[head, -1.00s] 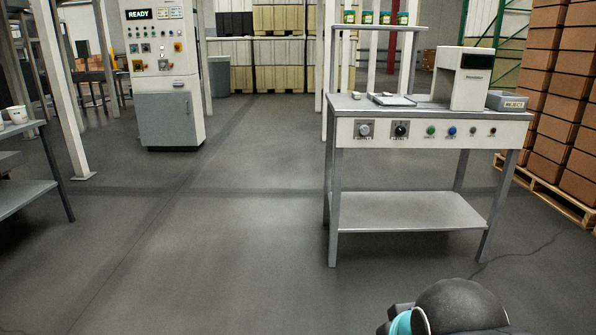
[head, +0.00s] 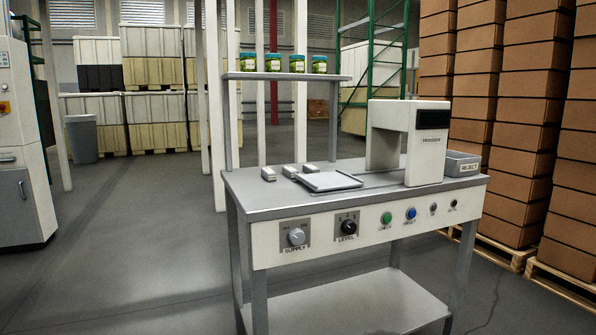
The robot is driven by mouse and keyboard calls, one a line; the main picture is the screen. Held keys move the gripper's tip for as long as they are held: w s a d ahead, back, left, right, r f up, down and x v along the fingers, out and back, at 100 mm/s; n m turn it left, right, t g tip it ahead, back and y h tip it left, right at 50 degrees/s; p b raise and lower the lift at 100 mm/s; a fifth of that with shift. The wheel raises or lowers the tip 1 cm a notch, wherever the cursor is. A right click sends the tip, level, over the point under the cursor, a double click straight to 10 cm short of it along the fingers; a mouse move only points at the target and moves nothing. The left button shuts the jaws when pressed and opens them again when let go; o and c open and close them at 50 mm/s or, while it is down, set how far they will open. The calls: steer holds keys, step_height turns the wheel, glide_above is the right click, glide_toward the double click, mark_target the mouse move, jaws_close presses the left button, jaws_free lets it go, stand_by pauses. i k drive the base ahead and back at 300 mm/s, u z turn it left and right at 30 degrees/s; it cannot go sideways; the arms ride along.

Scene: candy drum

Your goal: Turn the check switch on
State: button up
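A grey workbench (head: 236,203) with a white front panel stands at centre right in the head view. The panel carries a silver SUPPLY knob (head: 297,237), a black LEVEL knob (head: 348,227), a green button (head: 387,218), a blue button (head: 411,213) and two small controls, a left one (head: 433,208) and a right one (head: 453,204). The labels under the buttons and small controls are too small to read surely, so I cannot tell which is the check switch or how it is set. My gripper is not in view.
On the bench are a flat tray (head: 328,181), a white arch-shaped machine (head: 423,152) and a grey REJECT bin (head: 461,164). Green-labelled jars (head: 272,63) stand on the shelf above. Stacked cartons (head: 520,110) on pallets close off the right. Open floor (head: 130,270) lies left of the bench.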

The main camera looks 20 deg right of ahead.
mark_target(296, 237)
steer(key=z, duration=0.15)
steer(key=i, duration=1.25)
steer(key=z, duration=0.2)
